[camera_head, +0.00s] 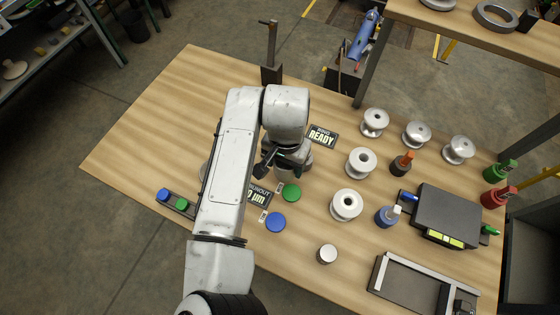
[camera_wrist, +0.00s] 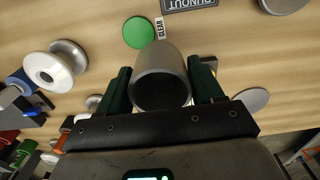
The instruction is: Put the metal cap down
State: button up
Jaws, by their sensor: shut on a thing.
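The metal cap (camera_wrist: 160,65) is a grey cylinder with a dark, hollow-looking end facing the wrist camera. My gripper (camera_wrist: 161,84) is shut on it, with a dark green finger on each side. The table shows beyond the cap; I cannot tell whether the cap touches anything below.
A blue disc (camera_head: 275,221) and a small silver cylinder (camera_head: 327,254) stand toward the front. White and metal spools (camera_head: 360,163), a dark box (camera_head: 447,215) and a grey tray (camera_head: 408,288) crowd the right side. The table's left part (camera_head: 150,130) is mostly clear.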

jog(key=s+d+r+b, duration=0.2)
jog(key=s+d+r, duration=0.4)
jog(key=s, duration=0.3)
jog(key=shift+s+d+r, duration=0.2)
jog(key=shift+r, duration=0.2)
